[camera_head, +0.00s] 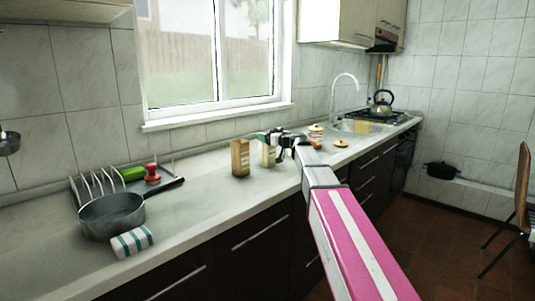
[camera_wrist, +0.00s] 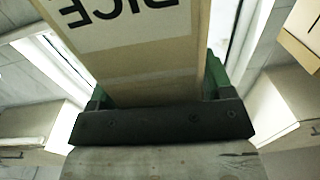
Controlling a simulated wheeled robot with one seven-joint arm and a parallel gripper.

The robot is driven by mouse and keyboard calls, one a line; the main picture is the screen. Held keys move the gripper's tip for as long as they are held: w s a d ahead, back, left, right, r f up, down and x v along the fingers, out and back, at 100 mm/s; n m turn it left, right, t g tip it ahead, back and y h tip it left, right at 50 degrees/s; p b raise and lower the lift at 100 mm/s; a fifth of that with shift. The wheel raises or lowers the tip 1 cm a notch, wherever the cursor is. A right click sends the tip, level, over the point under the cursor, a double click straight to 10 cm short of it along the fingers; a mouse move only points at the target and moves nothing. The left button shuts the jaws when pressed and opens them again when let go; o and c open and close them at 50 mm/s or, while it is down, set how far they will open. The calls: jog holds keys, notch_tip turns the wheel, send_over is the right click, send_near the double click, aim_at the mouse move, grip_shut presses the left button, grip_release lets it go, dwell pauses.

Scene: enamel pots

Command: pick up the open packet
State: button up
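A cream packet (camera_head: 267,155) is at the middle of the counter, under the end of my arm. In the wrist view the packet (camera_wrist: 155,75) fills the space between my fingers, with the label "RICE" upside down. My gripper (camera_head: 277,139) has dark green fingers, one along each side of the packet, and they appear to touch it. In the wrist view my gripper (camera_wrist: 158,90) looks shut on it. The packet's top is hidden, and I cannot tell whether it is clear of the counter.
Counter between pan and packets is free.

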jog(key=c, duration=1)
jog(key=shift+r, duration=0.15)
